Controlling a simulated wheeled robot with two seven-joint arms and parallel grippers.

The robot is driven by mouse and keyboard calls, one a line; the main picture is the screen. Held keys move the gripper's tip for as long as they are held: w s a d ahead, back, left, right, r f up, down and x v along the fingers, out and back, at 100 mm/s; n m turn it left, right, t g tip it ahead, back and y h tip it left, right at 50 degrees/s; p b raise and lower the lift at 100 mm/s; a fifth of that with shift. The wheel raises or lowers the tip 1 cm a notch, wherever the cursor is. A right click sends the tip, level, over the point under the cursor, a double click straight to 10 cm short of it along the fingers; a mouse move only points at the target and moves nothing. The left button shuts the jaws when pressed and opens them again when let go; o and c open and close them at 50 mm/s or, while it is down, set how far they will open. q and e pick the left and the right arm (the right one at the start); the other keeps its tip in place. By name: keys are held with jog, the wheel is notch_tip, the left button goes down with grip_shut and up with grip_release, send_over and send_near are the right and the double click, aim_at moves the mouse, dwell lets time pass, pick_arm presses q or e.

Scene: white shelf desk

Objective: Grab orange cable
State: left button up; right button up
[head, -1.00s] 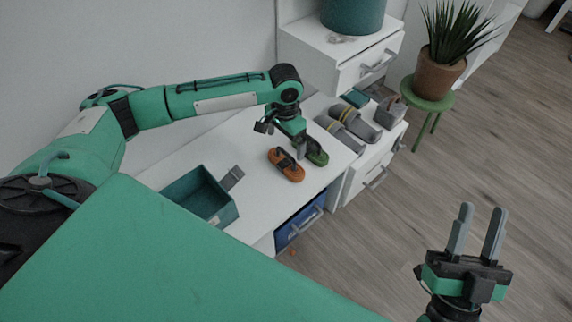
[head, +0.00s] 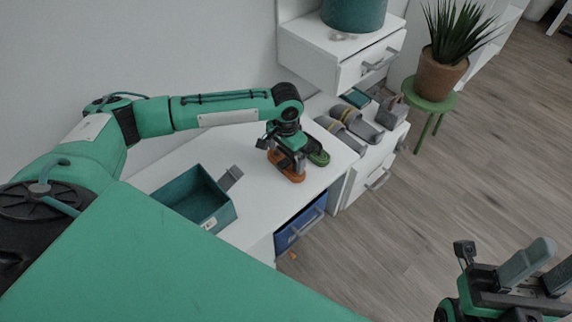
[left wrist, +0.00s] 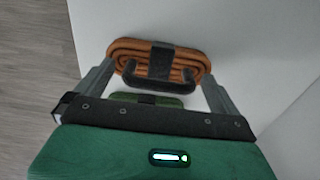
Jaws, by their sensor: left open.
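The orange cable (head: 296,178) is a coiled oval bundle with a black strap, lying on the white desk. In the left wrist view the orange cable (left wrist: 190,60) lies between the two finger ends. My left gripper (head: 288,166) is open over it, one finger on either side; I cannot tell whether they touch it. The arm hides part of the cable in the head view. A green cable bundle (head: 319,158) lies right beside it and is partly hidden in the left wrist view (left wrist: 145,99). My right gripper (head: 546,258) is open and empty at the lower right, over the floor.
A teal open box (head: 222,213) with a grey item (head: 231,178) at its edge stands left on the desk (head: 250,222). Grey sandals (head: 352,128) are to the right. A white drawer unit (head: 345,70) stands behind; a potted plant (head: 438,75) stands on a green stool.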

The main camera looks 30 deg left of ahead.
pick_arm(q)
jog(key=c, duration=1)
jog(key=shift+r, duration=0.1)
jog(key=shift+c, duration=0.2)
